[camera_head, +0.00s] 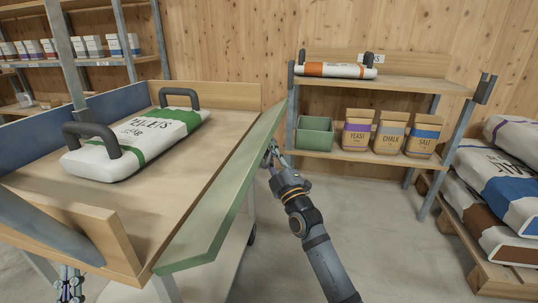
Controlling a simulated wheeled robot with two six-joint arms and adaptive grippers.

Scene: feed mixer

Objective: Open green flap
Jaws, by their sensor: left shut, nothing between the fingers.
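The green flap (219,190) is a long, flat board along the right side of the wooden mixer top (211,126). It seems to slope outward from that edge; its exact angle is hard to tell. My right gripper (269,152) is at the flap's outer side near its far end, with the arm coming up from the lower right. Its fingertips are partly hidden by the flap, so contact and finger opening cannot be told. My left gripper (69,284) is low at the bottom left, below the wooden edge, shut and empty.
A white bag with a green band and two dark handles (143,136) lies on the mixer top. Blue boards (118,107) edge its left side. A shelf (395,84) with a green bin (314,134) and paper bags stands behind. Sacks (508,175) lie on a pallet at right.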

